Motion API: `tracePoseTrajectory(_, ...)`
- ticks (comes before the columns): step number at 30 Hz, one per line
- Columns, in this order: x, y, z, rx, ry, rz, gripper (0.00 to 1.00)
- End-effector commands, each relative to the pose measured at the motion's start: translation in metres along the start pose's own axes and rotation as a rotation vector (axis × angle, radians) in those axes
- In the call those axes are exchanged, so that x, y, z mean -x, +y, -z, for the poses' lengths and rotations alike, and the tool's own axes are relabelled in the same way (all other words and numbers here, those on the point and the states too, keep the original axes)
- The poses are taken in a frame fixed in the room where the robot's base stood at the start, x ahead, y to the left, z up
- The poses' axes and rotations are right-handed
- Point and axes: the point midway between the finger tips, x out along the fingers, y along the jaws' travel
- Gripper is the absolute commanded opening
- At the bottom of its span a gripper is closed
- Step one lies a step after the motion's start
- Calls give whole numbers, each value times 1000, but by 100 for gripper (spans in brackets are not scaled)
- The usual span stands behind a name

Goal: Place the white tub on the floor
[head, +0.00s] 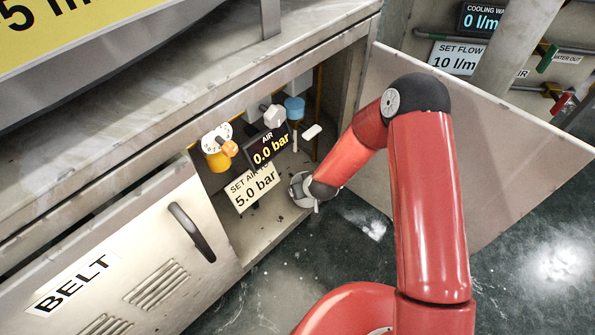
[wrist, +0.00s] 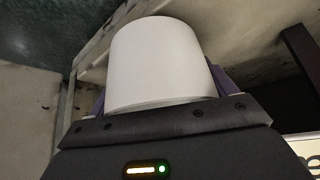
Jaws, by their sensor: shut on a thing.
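The white tub (wrist: 162,62) fills the middle of the wrist view, a plain, slightly tapered white body. My gripper (wrist: 160,88) is shut on it, with a purple finger on each side. In the head view my gripper (head: 301,190) is at the lower right of the open cabinet, near the opening's front edge. The tub cannot be clearly made out there, and my wrist hides much of that spot. The dark green floor (head: 345,262) lies below and in front of the cabinet.
The cabinet's open door (head: 500,150) stands right of my arm. Inside are a yellow valve with an orange knob (head: 217,150), a blue-capped part (head: 294,106) and an air display reading 0.0 bar (head: 270,147). The BELT panel (head: 120,262) is closed. Floor in front is clear.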

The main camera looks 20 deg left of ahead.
Motion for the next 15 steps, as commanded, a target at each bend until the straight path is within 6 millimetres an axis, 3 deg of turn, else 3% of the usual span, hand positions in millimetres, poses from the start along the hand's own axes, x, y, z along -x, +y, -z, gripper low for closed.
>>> tracePoseTrajectory(3,-12,-1,19,2,1,1,61)
tracePoseTrajectory(9,-21,-1,32,0,0,0,61)
tracePoseTrajectory(15,-38,-1,59,1,1,1,61)
